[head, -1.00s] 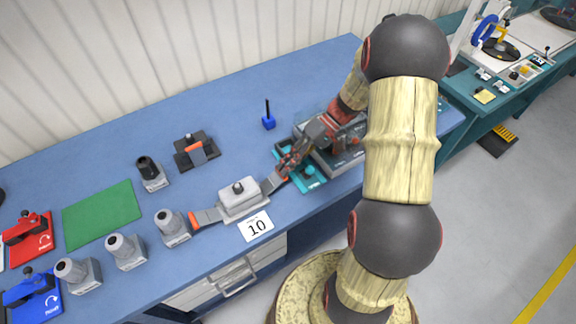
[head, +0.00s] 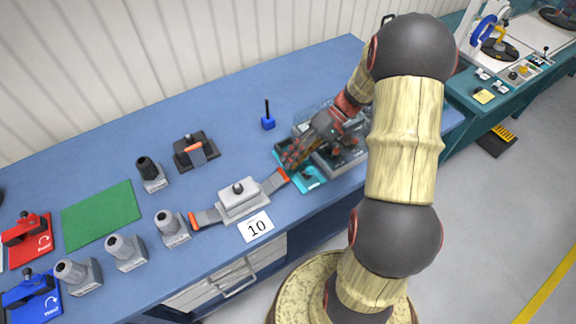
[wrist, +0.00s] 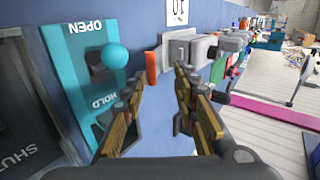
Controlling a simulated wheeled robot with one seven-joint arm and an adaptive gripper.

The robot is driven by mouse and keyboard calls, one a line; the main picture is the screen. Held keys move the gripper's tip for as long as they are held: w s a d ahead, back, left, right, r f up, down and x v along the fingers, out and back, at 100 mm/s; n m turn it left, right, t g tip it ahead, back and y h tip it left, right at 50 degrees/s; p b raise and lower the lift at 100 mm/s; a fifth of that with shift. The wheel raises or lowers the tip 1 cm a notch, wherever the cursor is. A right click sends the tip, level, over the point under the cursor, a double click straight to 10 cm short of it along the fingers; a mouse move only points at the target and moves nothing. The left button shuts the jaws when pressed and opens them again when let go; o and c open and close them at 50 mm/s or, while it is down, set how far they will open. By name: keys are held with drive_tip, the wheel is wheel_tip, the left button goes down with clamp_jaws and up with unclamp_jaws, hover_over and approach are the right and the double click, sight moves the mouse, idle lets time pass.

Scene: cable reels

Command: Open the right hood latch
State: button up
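The grey hood (head: 240,203) sits on the blue bench behind a card marked 10. Its right latch (head: 275,180) has an orange tip and sticks out toward my gripper; its left latch (head: 205,217) sticks out on the other side. In the wrist view the orange tip of the right latch (wrist: 152,70) shows just beyond my fingertips, near the left finger, with the hood (wrist: 183,48) behind it. My gripper (head: 288,164) is beside the right latch tip. In the wrist view my gripper (wrist: 158,82) is open, with nothing between its fingers. Contact with the latch cannot be told.
A teal OPEN/HOLD panel (wrist: 88,38) with a teal ball knob (wrist: 115,56) lies close left of my fingers in the wrist view. Grey posts (head: 170,228) stand left of the hood. A blue block with a stick (head: 268,122) stands behind.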

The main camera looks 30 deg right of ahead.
drive_tip(key=v, duration=0.8)
drive_tip(key=shift+d+r, duration=0.25)
drive_tip(key=s+a+r+t+h, duration=0.2)
drive_tip(key=s+a+r+h, duration=0.3)
drive_tip(key=s+a+r, duration=0.2)
drive_tip(key=s+a+r+t+h, duration=0.3)
drive_tip(key=s+a+r+h, duration=0.2)
drive_tip(key=a+r, duration=0.3)
drive_tip(key=s+a, duration=0.1)
drive_tip(key=a, duration=0.2)
drive_tip(key=shift+s+a+t, duration=0.3)
drive_tip(key=shift+s+a, duration=0.05)
drive_tip(key=shift+a, duration=0.05)
